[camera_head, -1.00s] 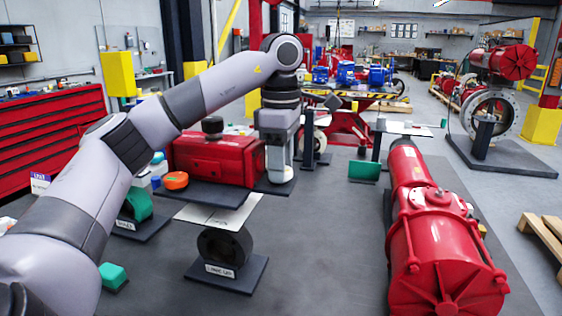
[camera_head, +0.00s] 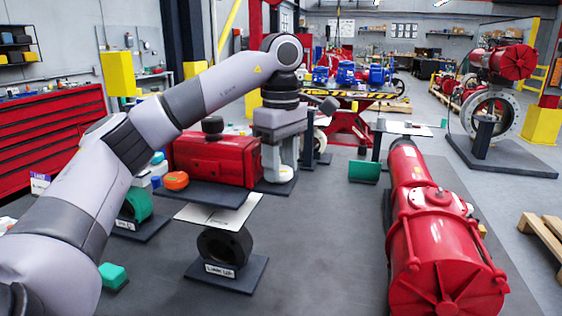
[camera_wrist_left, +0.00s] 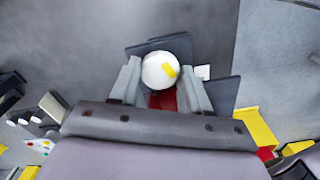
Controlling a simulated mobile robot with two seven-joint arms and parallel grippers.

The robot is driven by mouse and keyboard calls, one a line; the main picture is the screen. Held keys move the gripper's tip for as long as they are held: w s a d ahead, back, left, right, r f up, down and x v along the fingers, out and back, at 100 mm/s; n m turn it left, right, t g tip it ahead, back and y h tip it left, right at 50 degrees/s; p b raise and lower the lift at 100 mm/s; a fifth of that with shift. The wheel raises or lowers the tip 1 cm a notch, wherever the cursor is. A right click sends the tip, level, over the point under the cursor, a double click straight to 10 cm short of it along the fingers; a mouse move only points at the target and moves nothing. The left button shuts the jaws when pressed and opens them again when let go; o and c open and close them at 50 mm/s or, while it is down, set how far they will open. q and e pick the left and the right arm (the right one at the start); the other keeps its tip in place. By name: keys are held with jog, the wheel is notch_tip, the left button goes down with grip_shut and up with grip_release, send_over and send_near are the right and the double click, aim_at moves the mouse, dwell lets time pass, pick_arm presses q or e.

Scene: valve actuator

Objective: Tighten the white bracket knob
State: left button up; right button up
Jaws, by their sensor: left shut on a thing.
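The white bracket knob (camera_wrist_left: 160,72), round with a yellow mark on its top, sits between the two fingers of my left gripper in the left wrist view. My left gripper (camera_head: 281,174) points down in the head view, just right of the red actuator box (camera_head: 216,158). It is shut on the knob, with one finger on each side of it. A dark bracket and a bit of red show below the knob in the wrist view. In the head view my fingers mostly hide the knob. My right gripper is not in view.
A large red cylinder actuator (camera_head: 440,246) lies at the right. A black valve ring (camera_head: 224,249) stands on a dark base in front, under a light plate (camera_head: 226,210). An orange cap (camera_head: 176,180) and a green block (camera_head: 364,171) are nearby. Floor between is clear.

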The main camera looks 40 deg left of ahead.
pick_arm(q)
jog(key=o, duration=1.1)
jog(key=shift+c, duration=0.2)
jog(key=shift+n, duration=0.3)
